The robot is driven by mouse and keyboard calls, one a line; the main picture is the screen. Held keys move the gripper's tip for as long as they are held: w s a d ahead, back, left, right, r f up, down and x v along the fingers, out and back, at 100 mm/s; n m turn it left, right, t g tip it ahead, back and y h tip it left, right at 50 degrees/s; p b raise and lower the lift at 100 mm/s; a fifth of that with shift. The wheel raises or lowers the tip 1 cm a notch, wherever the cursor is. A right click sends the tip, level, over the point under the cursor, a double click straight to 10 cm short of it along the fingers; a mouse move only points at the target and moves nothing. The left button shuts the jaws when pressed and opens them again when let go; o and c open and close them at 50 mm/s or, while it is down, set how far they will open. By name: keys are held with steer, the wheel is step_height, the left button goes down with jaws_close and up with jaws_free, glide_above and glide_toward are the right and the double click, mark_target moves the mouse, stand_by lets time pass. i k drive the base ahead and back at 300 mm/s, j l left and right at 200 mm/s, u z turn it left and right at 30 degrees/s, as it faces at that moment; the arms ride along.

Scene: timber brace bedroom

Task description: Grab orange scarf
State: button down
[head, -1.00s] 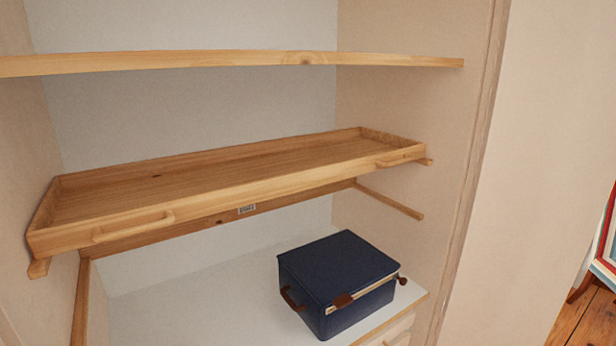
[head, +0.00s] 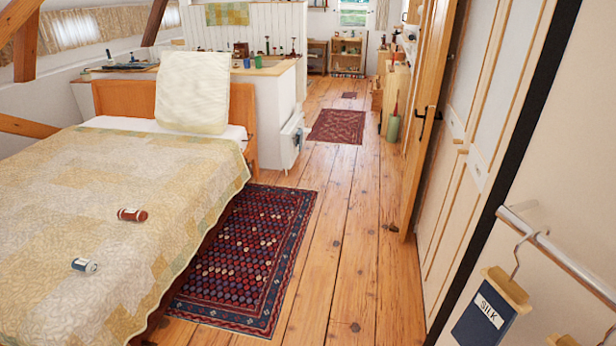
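I see no orange scarf in the head view. My gripper is not in view. At the lower right, a wooden hanger (head: 507,287) hangs by its hook from a metal rail (head: 560,262). A dark blue piece labelled "SILK" (head: 484,314) hangs from it, cut off by the bottom edge.
A bed with a patchwork quilt (head: 95,190) fills the left; a red can (head: 132,214) and a grey can (head: 85,265) lie on it. A patterned rug (head: 250,245) and wooden floor (head: 345,230) run clear toward the back. An open door (head: 425,110) stands at right.

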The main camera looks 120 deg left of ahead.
mark_target(133, 214)
steer(key=u, duration=5.2)
steer(key=i+l+u, duration=0.15)
steer(key=i+l, duration=0.2)
steer(key=i, duration=0.2)
steer(key=i+l+u, duration=0.15)
steer(key=i+l, duration=0.25)
steer(key=i, duration=0.15)
steer(key=i+l+u, duration=0.15)
steer(key=i+l, duration=0.35)
steer(key=i+l+u, duration=0.15)
steer(key=i+l, duration=0.35)
steer(key=i+l+u, duration=0.15)
steer(key=i+l, duration=0.35)
steer(key=l, duration=0.15)
steer(key=i+l+u, duration=0.15)
steer(key=i+l, duration=0.25)
steer(key=l, duration=0.25)
